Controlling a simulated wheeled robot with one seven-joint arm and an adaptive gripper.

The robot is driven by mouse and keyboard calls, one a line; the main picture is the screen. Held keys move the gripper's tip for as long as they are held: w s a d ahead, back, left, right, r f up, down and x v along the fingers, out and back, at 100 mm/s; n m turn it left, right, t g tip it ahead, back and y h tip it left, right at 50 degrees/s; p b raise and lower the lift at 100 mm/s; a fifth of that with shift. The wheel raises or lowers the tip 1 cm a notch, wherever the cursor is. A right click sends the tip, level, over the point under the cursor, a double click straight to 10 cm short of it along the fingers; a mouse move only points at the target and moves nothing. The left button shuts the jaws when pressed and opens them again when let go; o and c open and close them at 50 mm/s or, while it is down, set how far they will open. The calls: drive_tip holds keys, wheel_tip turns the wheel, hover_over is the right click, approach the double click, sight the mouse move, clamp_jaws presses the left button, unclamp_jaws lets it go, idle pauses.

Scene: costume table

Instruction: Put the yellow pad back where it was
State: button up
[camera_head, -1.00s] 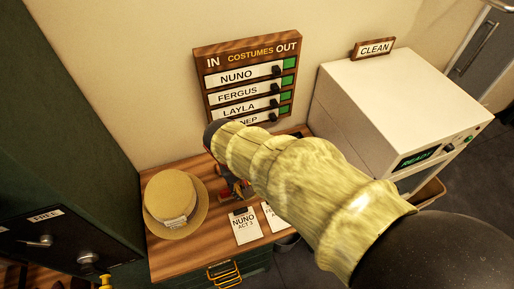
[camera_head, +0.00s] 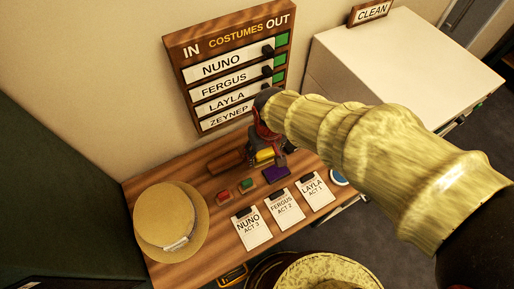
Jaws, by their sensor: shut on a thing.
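The yellow pad (camera_head: 264,155) is a small bright block below the end of my arm. My gripper (camera_head: 267,158) is shut on it, over the back part of the wooden table (camera_head: 185,262). The pad is partly hidden by the fingers. I cannot tell whether it touches the table or hangs just above it. A red pad (camera_head: 223,197), a green pad (camera_head: 247,184) and a purple pad (camera_head: 277,174) lie in a slanting row in front of the gripper.
A straw hat (camera_head: 165,212) sits at the left of the table. Three name cards, NUNO (camera_head: 252,229), FERGUS (camera_head: 285,210) and LAYLA (camera_head: 314,193), lie along the front. The costumes board (camera_head: 227,65) is on the wall behind. A white machine (camera_head: 385,70) stands at the right.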

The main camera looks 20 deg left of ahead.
drive_tip(key=shift+n, duration=0.4)
drive_tip(key=w+a+f, duration=0.1)
drive_tip(key=w+f, duration=0.2)
drive_tip(key=w+a+f+b, duration=0.1)
drive_tip(key=w+a+f, duration=0.1)
drive_tip(key=f, duration=0.2)
drive_tip(key=w+a+f+b, duration=0.1)
drive_tip(key=w+a+f, duration=0.1)
drive_tip(key=w+f, duration=0.1)
drive_tip(key=shift+w+a+f, duration=0.1)
drive_tip(key=shift+w+f, duration=0.2)
drive_tip(key=shift+f, duration=0.05)
drive_tip(key=shift+w+a+f+b, duration=0.15)
drive_tip(key=shift+w+f+b, duration=0.05)
drive_tip(key=shift+f+b, duration=0.55)
drive_tip(key=shift+f, duration=1.15)
drive_tip(key=shift+f, duration=0.15)
drive_tip(key=o, duration=1.1)
drive_tip(key=shift+o, duration=0.6)
